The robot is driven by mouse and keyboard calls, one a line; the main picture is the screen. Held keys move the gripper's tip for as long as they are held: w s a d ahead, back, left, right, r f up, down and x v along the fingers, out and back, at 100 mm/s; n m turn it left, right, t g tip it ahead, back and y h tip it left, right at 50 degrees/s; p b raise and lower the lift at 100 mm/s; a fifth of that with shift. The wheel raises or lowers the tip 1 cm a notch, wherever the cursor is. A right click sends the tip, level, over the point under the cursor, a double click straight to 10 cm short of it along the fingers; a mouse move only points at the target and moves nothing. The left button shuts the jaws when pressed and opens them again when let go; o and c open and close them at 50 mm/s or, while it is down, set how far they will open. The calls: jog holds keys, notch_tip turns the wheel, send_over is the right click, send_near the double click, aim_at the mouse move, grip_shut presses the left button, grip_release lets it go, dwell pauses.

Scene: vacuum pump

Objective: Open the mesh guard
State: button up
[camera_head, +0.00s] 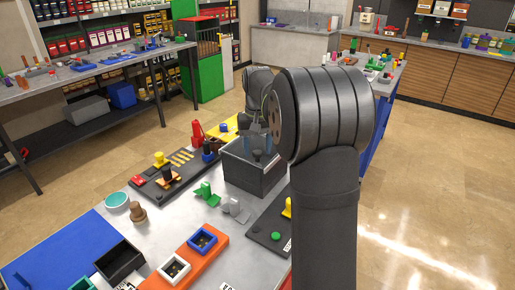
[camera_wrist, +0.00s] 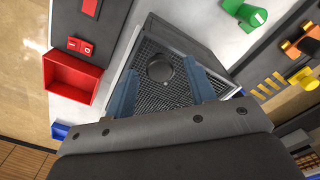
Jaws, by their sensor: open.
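The mesh guard (camera_wrist: 165,102) is a dark perforated panel in the wrist view, with a round black knob (camera_wrist: 160,68) on it. It lies across a dark grey box (camera_head: 252,178), which stands on the grey worktable in the head view. My gripper (camera_wrist: 160,70) has its two blue fingers apart, one on each side of the knob, with visible gaps; how high they are above the mesh is unclear.
A red tray (camera_wrist: 72,78) is beside the box in the wrist view. Left of the box in the head view are a dark board with a yellow knob (camera_head: 160,158) and a green bracket (camera_head: 207,194). A dark board with a green button (camera_head: 276,236) is in front.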

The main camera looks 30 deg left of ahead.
jog(key=shift+f, duration=0.3)
grip_shut()
jog(key=w, duration=1.4)
jog(key=shift+w+r, duration=0.1)
jog(key=shift+w, duration=0.25)
grip_release()
